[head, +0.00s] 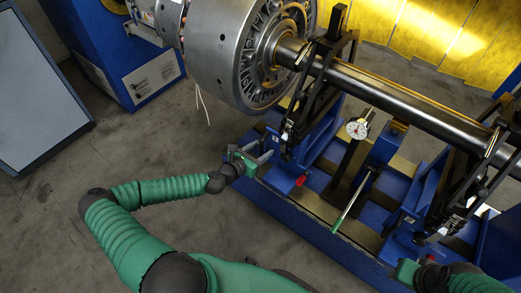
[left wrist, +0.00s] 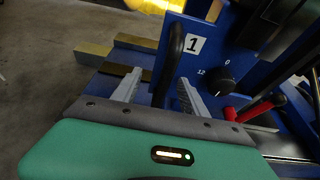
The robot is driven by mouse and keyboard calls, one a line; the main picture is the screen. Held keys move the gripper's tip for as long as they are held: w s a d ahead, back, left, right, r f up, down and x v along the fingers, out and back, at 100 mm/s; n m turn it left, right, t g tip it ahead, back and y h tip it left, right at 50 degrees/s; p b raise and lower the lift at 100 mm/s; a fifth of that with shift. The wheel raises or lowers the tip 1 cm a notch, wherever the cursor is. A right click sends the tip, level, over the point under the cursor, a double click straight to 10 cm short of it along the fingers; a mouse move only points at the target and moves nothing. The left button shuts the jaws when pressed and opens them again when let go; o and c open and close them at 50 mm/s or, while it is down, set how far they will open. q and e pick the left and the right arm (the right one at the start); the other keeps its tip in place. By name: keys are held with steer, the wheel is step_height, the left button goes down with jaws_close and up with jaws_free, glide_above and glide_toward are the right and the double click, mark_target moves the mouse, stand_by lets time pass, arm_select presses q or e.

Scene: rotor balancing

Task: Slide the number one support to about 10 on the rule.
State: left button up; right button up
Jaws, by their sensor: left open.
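The number one support (head: 312,133) is a blue stand under the shaft, left of the dial gauge in the head view. In the left wrist view its blue plate (left wrist: 212,62) carries a white "1" label (left wrist: 193,44), a black knob marked 0 and 12 (left wrist: 222,82), and a black upright handle (left wrist: 173,52). My left gripper (head: 264,158) is open beside the support's near left side. Its two grey fingers (left wrist: 158,92) point at the handle, with no visible grip on it. My right gripper (head: 405,270) is at the lower right, its fingers unclear. I cannot make out the rule.
A large steel rotor (head: 225,50) and its long shaft (head: 405,100) lie above the blue bed. Floor (head: 130,150) is clear at left.

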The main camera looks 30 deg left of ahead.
arm_select(q)
steer(key=shift+d, duration=0.15)
steer(key=s, duration=0.7)
steer(key=shift+a, duration=0.25)
stand_by(0.3)
